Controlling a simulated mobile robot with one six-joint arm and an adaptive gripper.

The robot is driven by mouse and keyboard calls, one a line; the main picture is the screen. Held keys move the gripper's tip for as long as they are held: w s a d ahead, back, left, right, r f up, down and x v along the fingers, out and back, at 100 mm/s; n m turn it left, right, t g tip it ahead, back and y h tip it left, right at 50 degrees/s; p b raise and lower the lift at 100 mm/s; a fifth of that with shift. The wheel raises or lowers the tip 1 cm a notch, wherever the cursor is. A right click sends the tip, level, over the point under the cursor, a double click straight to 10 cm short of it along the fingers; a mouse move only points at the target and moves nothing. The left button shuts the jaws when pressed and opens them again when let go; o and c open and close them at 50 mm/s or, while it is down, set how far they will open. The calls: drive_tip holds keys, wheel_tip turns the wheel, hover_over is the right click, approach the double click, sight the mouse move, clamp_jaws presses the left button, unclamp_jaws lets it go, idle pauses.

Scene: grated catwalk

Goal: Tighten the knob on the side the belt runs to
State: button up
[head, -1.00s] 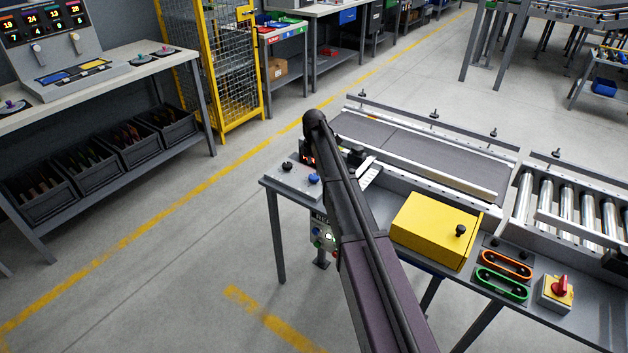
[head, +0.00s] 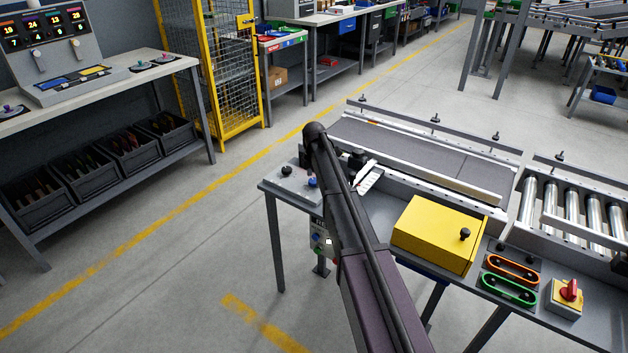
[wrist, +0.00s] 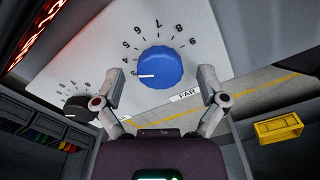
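The blue knob (wrist: 160,68) sits on a pale panel with a number dial around it and a "FAR" label beside it; its white pointer is near the 3. A black knob (wrist: 76,108) with a smaller dial is at the lower left. Both also show in the head view, blue (head: 312,182) and black (head: 287,170). My gripper (wrist: 161,80) is open, one finger each side of the blue knob, with gaps showing. My arm hides the gripper in the head view. The dark belt (head: 410,147) lies behind the panel, with a seam on its right part.
A yellow box (head: 435,232) with a black knob stands on the conveyor's front shelf. Orange (head: 512,269) and green (head: 509,289) oval handles and a red switch (head: 569,291) are to its right. Rollers (head: 570,205) adjoin the belt. The floor left is clear.

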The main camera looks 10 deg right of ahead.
drive_tip(key=c, duration=1.1)
drive_tip(key=shift+o, duration=0.2)
drive_tip(key=shift+m, duration=0.3)
drive_tip(key=m, duration=1.1)
drive_tip(key=o, duration=1.1)
drive_tip(key=shift+o, duration=0.2)
